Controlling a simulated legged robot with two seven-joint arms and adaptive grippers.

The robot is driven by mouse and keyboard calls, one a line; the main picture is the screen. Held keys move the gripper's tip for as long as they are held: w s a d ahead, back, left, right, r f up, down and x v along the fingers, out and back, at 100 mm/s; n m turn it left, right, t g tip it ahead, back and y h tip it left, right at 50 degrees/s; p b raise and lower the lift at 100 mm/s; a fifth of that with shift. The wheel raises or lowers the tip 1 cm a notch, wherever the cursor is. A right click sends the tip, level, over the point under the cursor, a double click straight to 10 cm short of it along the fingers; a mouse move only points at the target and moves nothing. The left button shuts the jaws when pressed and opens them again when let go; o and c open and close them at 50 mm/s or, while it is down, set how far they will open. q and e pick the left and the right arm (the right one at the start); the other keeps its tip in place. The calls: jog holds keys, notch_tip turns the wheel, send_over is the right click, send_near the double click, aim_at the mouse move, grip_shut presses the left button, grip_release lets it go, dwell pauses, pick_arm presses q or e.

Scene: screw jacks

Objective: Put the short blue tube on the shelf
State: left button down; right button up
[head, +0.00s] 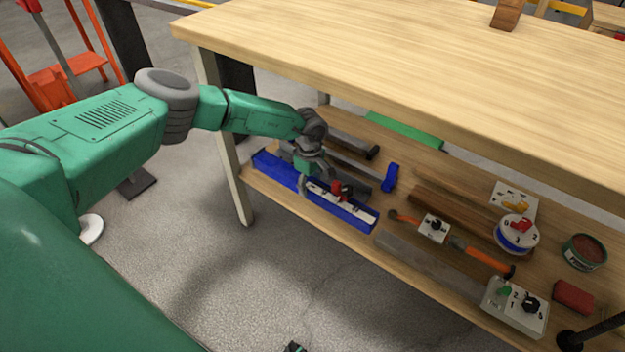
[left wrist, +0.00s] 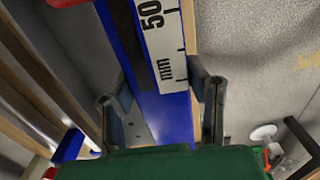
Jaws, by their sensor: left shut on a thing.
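The blue tube (head: 343,212) is a straight bar with a white scale label on top. It lies along the front left edge of the lower shelf (head: 405,225), under the tabletop. I cannot tell whether it touches the board. My left gripper (head: 306,182) reaches in from the left and is shut on the tube near its middle, hiding part of it. In the left wrist view the tube (left wrist: 165,118) runs between the two fingers (left wrist: 162,95), with "50" and "mm" on its label.
The tabletop (head: 400,60) overhangs the shelf closely, and a table leg (head: 228,150) stands left of the tube. Behind the tube lie a hammer (head: 352,143) and a blue-ended clamp (head: 389,177). Several switch boxes, tools, a spool (head: 516,235) and a tin (head: 584,252) crowd the right.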

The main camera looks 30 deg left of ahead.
aim_at(309, 182)
pick_arm(q)
jog(key=shift+w+f+b, duration=0.1)
jog(key=shift+f+b, duration=0.85)
jog(key=shift+f, duration=1.25)
jog(key=c, duration=0.8)
grip_release()
jog(key=shift+c, duration=0.2)
notch_tip(309, 182, up, 8)
jog(key=p, duration=0.3)
jog(key=shift+f+p, duration=0.25)
jog(key=shift+p, duration=0.05)
